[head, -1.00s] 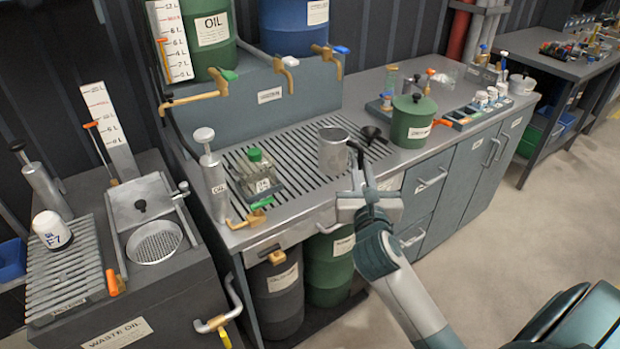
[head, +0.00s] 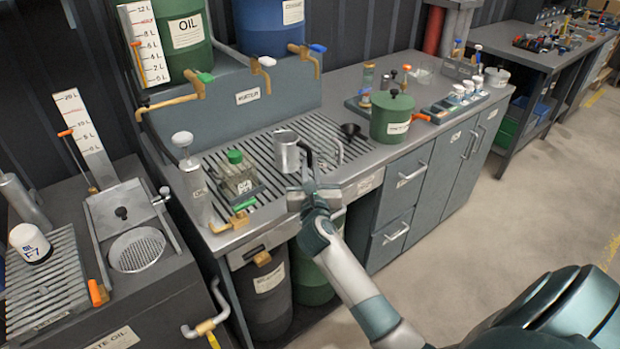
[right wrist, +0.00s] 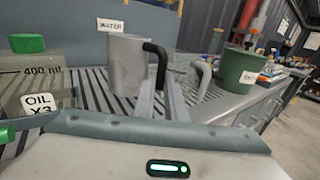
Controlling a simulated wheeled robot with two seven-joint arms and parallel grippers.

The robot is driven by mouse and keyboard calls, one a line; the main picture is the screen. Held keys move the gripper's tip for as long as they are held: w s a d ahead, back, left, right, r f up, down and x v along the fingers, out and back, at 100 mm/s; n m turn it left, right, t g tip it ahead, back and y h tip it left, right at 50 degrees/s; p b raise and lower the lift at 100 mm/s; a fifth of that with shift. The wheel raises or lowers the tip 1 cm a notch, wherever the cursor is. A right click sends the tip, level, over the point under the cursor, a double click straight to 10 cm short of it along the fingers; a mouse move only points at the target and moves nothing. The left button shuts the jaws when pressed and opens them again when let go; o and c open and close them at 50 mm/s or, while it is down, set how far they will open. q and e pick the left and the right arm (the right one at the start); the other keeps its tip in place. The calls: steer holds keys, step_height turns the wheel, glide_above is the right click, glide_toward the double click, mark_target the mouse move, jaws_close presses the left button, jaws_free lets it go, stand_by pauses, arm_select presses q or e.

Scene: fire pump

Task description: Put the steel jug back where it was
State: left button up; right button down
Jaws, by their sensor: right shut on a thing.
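The steel jug (head: 287,153) is a grey metal cylinder, upright over the slatted drain grate (head: 216,160) of the bench. My right gripper (head: 304,182) is at its near right side, shut on the black handle. In the right wrist view the jug (right wrist: 127,68) stands left of the fingers, and the black handle (right wrist: 157,62) runs down between them (right wrist: 160,98). I cannot tell whether the jug's base touches the grate. My left gripper is not in view.
An oil beaker with a green cap (head: 238,178) stands left of the jug. Right are a grey curved bar (head: 338,146), a black funnel (head: 352,130) and a green pot (head: 391,117). Brass taps (head: 262,70) hang above. Some grate is bare between beaker and jug.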

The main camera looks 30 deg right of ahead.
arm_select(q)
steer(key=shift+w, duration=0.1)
arm_select(e)
step_height(320, 180, down, 3)
steer(key=shift+r, duration=0.15)
steer(key=shift+f, duration=0.6)
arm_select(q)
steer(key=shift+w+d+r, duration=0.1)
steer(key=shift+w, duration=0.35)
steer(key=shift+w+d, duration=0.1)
arm_select(e)
steer(key=shift+f, duration=0.15)
steer(key=c, duration=1.8)
jaws_free()
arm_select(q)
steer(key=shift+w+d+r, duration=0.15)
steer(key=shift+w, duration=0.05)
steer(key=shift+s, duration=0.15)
